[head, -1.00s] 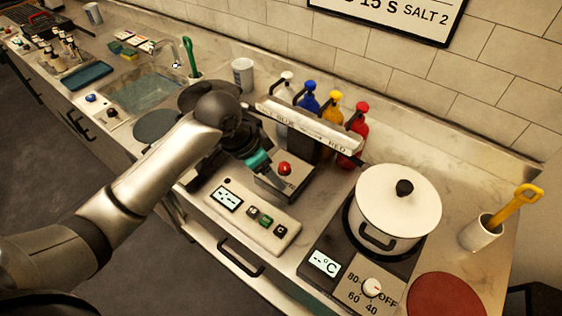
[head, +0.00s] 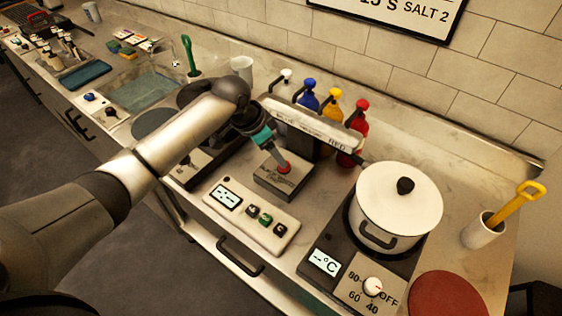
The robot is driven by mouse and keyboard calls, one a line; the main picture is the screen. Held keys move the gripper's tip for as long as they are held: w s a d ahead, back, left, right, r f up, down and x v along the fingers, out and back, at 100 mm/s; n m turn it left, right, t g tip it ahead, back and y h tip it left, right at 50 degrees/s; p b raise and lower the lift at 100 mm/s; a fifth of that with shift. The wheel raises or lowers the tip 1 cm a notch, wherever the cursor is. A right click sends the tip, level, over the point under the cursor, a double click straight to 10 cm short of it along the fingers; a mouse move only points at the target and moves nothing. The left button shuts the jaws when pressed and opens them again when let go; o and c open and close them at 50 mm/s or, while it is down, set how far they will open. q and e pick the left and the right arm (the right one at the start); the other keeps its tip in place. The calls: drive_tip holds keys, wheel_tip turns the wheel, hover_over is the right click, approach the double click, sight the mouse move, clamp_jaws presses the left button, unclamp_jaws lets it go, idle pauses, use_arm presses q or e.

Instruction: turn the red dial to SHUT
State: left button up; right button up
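The red dial (head: 284,168) sits on top of a small grey box (head: 280,184) in the middle of the counter. The box has dark lettering on its top, too small to read. My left gripper (head: 283,160), with a teal band, reaches down from the upper left. Its fingertips are at the dial, and partly cover it. I cannot tell whether they touch it or grip it. The gap between the fingers does not show. My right gripper is not in view.
A white panel with buttons (head: 252,216) lies in front of the box. A labelled rail (head: 312,125) and several coloured pump bottles stand behind it. A white lidded pot (head: 398,205) stands on a burner with a white knob (head: 372,287) to the right.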

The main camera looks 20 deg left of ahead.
use_arm(q)
drive_tip(key=shift+b+x, duration=0.35)
drive_tip(key=shift+x, duration=2.45)
clamp_jaws()
